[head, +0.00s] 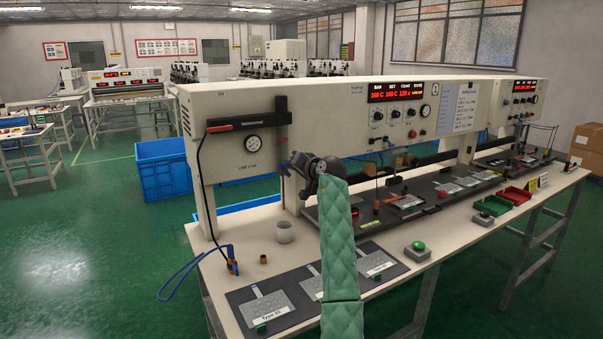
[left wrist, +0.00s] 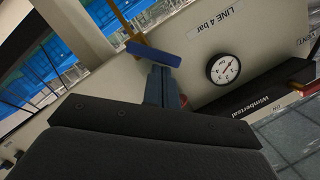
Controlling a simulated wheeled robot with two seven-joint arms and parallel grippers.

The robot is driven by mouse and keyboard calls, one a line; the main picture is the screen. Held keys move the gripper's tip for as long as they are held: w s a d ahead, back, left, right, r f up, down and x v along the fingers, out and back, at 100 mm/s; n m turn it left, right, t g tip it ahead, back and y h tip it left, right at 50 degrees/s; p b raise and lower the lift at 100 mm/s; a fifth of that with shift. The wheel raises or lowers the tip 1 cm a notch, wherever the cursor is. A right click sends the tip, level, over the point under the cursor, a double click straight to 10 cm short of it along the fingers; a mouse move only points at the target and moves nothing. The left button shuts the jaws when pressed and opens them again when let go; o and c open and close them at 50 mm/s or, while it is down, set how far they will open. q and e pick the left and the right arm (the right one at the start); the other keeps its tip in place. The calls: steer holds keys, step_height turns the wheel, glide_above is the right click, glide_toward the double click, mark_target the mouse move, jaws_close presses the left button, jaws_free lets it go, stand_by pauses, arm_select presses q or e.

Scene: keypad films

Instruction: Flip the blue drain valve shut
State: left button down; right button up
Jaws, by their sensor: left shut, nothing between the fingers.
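The blue valve handle (left wrist: 153,54) is a short flat bar in the left wrist view, lying slantwise next to a yellowish pipe (left wrist: 124,18). In the head view a small blue piece of it (head: 284,170) shows below the panel's right end. My left gripper (head: 290,166) is at the panel's lower right corner, right beside the handle. Its fingers (left wrist: 163,72) are shut and empty, with the tips at the handle's edge; I cannot tell whether they touch. Part of the valve is hidden behind the gripper. My right gripper is in neither view.
A round gauge (head: 253,143) marked line 4 bar and a black bar (head: 236,123) are on the panel nearby. A blue crate (head: 163,170) stands on the floor behind.

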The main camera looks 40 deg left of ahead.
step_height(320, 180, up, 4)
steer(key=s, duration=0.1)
arm_select(q)
steer(key=n+b, duration=0.1)
steer(key=s+n+t+b, duration=0.1)
steer(key=n+b, duration=0.1)
steer(key=s+f+n+h+b, duration=0.1)
steer(key=n, duration=0.1)
steer(key=shift+a+b, duration=0.35)
steer(key=shift+a, duration=0.05)
steer(key=shift+t, duration=0.3)
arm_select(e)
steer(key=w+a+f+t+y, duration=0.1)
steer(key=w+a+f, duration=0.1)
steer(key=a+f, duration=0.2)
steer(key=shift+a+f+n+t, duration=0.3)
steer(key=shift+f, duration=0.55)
arm_select(q)
steer(key=shift+r, duration=0.1)
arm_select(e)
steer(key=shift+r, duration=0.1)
